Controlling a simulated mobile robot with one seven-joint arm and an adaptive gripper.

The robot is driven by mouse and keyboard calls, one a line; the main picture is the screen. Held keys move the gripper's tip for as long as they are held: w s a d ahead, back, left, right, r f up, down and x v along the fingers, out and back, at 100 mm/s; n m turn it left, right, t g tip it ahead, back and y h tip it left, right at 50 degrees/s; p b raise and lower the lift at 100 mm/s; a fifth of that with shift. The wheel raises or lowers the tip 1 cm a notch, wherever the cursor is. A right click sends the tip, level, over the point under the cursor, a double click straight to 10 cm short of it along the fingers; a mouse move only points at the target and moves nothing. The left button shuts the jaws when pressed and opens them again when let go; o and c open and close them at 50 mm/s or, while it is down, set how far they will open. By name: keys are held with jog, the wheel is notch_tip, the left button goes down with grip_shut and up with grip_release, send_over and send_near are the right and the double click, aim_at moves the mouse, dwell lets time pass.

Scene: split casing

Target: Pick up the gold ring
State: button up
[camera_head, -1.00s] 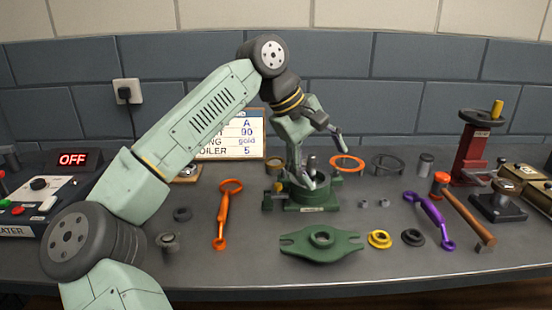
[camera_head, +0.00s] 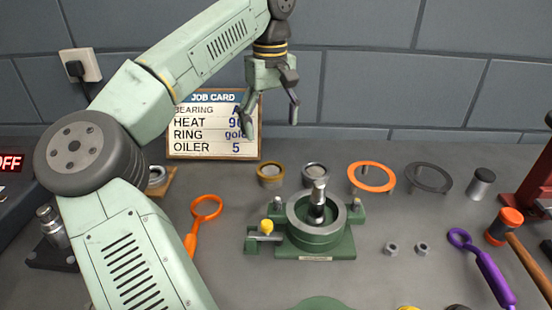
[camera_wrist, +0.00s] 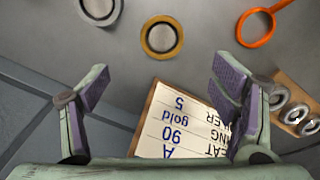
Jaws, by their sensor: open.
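The gold ring (camera_head: 270,182) lies flat at the back of the bench, in front of the wall and right of the job card. It also shows in the wrist view (camera_wrist: 145,40), at the top middle, with a grey centre hole. My gripper (camera_head: 271,118) hangs above and behind it, clear of the bench, fingers pointing down and spread. In the wrist view my gripper (camera_wrist: 160,77) has its fingers wide apart with nothing between them. The ring lies beyond the fingertips, roughly midway across them.
A silver ring (camera_head: 315,183) sits close to the right of the gold one. The job card (camera_head: 213,153) stands close on the left. A green housing (camera_head: 315,243) with a shaft is in front. Orange (camera_head: 371,187) and dark (camera_head: 429,188) ringed stands lie to the right.

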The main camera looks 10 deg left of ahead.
send_over(271, 171)
notch_tip(271, 171, down, 5)
jog(key=shift+w+r, duration=0.1)
jog(key=shift+r, duration=0.05)
jog(key=shift+f+p, duration=1.1)
jog(key=shift+f, duration=1.75)
jog(key=c, duration=1.3)
